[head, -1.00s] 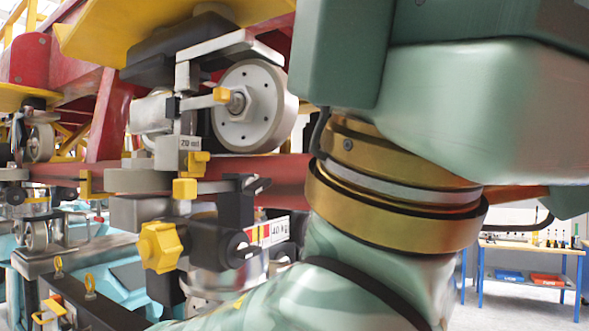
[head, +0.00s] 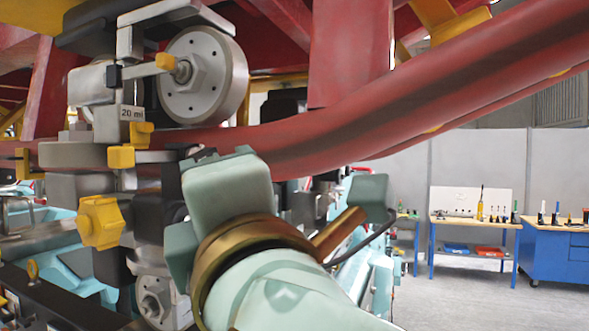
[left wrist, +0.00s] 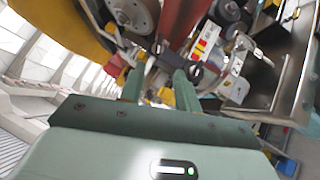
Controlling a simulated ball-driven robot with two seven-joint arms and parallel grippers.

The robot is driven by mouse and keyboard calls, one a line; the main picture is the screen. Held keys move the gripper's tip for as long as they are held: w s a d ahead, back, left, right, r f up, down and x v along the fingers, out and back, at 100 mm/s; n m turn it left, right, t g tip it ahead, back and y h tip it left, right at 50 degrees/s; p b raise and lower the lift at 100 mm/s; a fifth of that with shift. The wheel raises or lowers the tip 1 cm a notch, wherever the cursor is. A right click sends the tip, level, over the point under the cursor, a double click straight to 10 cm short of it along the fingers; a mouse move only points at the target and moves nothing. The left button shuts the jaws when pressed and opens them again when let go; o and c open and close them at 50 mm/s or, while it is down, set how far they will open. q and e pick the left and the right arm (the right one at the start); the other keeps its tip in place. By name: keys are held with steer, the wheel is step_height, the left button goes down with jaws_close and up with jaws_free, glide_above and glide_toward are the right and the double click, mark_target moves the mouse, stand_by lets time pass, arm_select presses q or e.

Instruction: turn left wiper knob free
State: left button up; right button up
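A yellow lobed knob (head: 100,222) sits on the side of the coaster train's bogie at the left of the head view. No label shows whether it is the left wiper knob. My green arm (head: 270,285) reaches from the lower right towards the bogie, right of the knob; its fingers are hidden in the head view. In the left wrist view my left gripper (left wrist: 163,76) has its two green fingers spread apart, with dark bogie parts beyond them. I see nothing clearly held. My right gripper is not identifiable in either view.
A grey wheel (head: 203,77) with a small yellow-tipped lever hangs above the knob. A thick red rail tube (head: 400,110) crosses right of it. A dark bar (head: 50,300) runs at lower left. Workbenches (head: 470,222) stand far right, with open floor before them.

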arm_select(q)
steer(key=p+x, duration=0.3)
steer(key=x, duration=0.8)
steer(key=shift+w, duration=0.25)
steer(key=shift+a+r, duration=0.1)
steer(key=c, duration=0.7)
jaws_close()
